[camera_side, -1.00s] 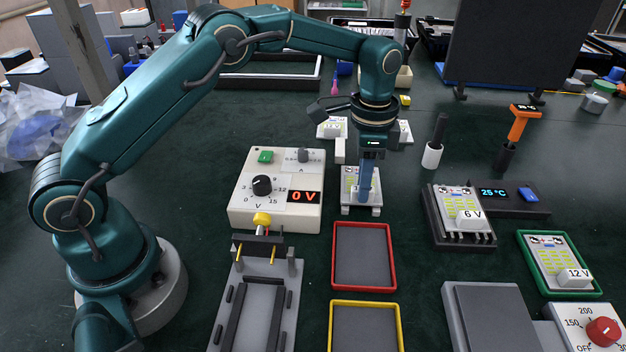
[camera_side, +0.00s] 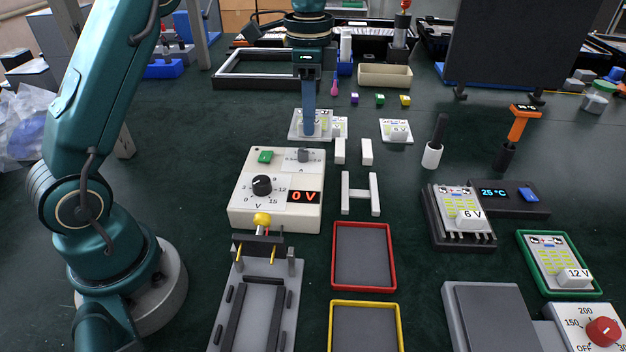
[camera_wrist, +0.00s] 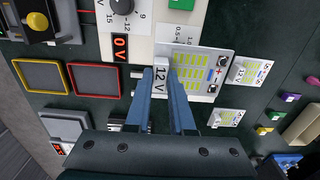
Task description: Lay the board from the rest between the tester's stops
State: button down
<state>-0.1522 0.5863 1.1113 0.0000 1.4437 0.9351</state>
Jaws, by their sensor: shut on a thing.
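My gripper (camera_side: 309,132) is shut on a board (camera_side: 297,126) and holds it up behind the power supply. In the wrist view the fingers (camera_wrist: 162,76) clasp the board's white 12 V block; the board (camera_wrist: 207,62) has yellow-green LED strips and plus and minus marks. The white H-shaped rest (camera_side: 360,193) stands empty right of the supply. The tester (camera_side: 226,322) is the grey plate at front left, with dark stops (camera_side: 288,305) along its sides and a probe head with a yellow knob (camera_side: 262,220) at its back end. Its bed is bare.
The power supply (camera_side: 240,205) reads 0 V and stands directly behind the tester. Empty red (camera_side: 393,262) and yellow (camera_side: 398,320) trays lie right of the tester. A spare board (camera_side: 397,126) lies at the back; another is partly hidden behind the held board. Two white blocks (camera_side: 366,152) stand behind the rest.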

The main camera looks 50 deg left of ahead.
jog(key=shift+s+d+r, duration=0.1)
jog(key=shift+s+r, duration=0.1)
jog(key=s+d, duration=0.3)
jog(key=d, duration=0.4)
send_over(242, 336)
jog(key=d, duration=0.2)
jog(key=shift+s+d+f, duration=0.1)
jog(key=shift+s+f, duration=0.05)
jog(key=shift+f, duration=2.45)
jog(key=shift+s+d+f, duration=0.1)
jog(key=shift+f, duration=2.45)
jog(key=shift+f, duration=0.15)
jog(key=c, duration=0.8)
grip_release()
